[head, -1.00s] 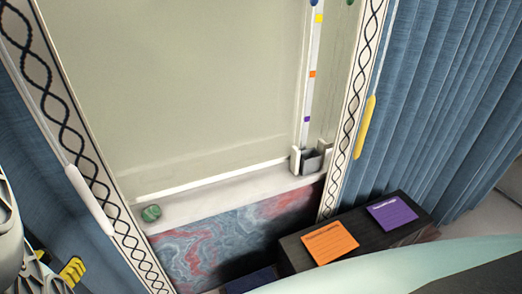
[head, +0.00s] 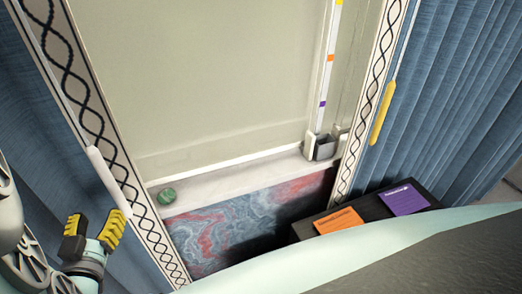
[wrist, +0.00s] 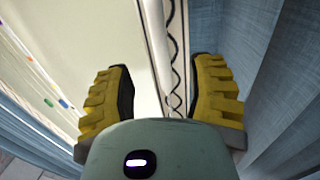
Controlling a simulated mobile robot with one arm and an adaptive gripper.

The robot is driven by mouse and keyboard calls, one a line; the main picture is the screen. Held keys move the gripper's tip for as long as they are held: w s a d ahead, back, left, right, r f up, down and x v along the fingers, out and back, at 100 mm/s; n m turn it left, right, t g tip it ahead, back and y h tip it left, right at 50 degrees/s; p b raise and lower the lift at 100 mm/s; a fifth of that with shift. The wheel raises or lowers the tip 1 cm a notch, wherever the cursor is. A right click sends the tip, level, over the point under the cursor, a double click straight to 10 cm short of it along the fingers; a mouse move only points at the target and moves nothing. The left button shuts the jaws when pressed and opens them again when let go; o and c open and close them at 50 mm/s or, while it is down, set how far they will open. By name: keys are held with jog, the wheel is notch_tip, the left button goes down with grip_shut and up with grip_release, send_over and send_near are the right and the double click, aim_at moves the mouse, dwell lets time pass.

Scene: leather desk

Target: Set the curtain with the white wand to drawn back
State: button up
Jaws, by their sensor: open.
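The white wand (head: 108,180) hangs along the patterned trim at the inner edge of the left blue curtain (head: 28,120). That curtain hangs at the left of the window, and its far side is out of view. My gripper (head: 93,232) is open, with its yellow fingertips just left of and below the wand's lower end in the head view. In the wrist view, the open jaws (wrist: 162,92) straddle the line of the white wand (wrist: 156,45) and the trim (wrist: 174,50). Neither jaw appears to touch the wand.
A second blue curtain (head: 455,80) with a yellow wand (head: 382,113) hangs at the right. A dark box (head: 368,208) with orange and purple cards stands below at the right.

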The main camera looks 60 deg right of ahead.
aim_at(109, 187)
jog(key=b+x, duration=0.1)
jog(key=x, duration=0.9)
jog(key=shift+d+b, duration=0.2)
jog(key=shift+b, duration=0.1)
jog(key=shift+a, duration=0.1)
grip_shut()
